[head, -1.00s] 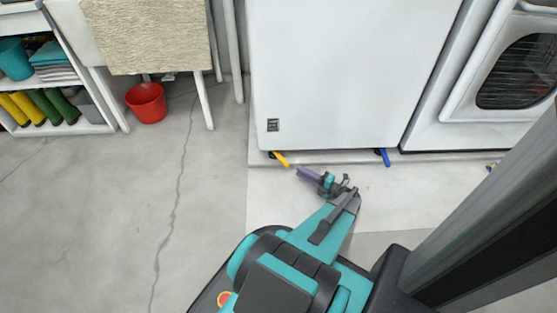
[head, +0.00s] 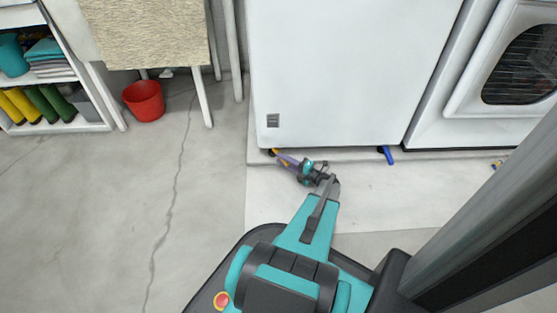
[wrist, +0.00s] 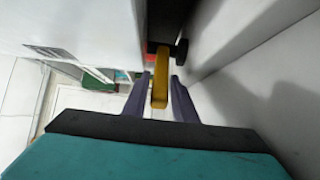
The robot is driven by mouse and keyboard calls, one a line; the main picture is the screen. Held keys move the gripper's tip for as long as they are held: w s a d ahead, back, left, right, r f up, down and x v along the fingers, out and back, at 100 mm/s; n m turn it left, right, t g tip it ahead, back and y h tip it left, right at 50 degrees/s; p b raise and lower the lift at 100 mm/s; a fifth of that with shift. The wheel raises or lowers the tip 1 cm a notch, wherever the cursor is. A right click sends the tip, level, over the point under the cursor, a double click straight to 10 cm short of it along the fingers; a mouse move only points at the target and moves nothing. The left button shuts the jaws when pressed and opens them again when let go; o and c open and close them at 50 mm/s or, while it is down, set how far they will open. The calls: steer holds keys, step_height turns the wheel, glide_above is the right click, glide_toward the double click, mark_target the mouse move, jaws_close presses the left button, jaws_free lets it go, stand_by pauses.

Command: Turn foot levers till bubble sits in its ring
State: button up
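The yellow foot lever (wrist: 160,85) sticks out from under the white cabinet (head: 325,75) at its front left corner. In the wrist view it lies between the two purple fingers of my gripper (wrist: 161,97), with a gap visible on the right side. The fingers are apart, one on each side of the lever. In the head view my gripper (head: 284,160) covers most of the yellow lever. A blue foot lever (head: 388,155) sticks out under the cabinet's front right. No bubble or ring shows in these frames.
A white appliance with a round dark window (head: 522,75) stands to the right. A red bucket (head: 144,101) and a shelf with boots (head: 75,127) are on the left. The floor (head: 215,190) left of my base is clear.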

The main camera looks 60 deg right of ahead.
steer(key=shift+w+b, duration=0.45)
steer(key=shift+w, duration=1)
steer(key=shift+c, duration=0.3)
jaws_close()
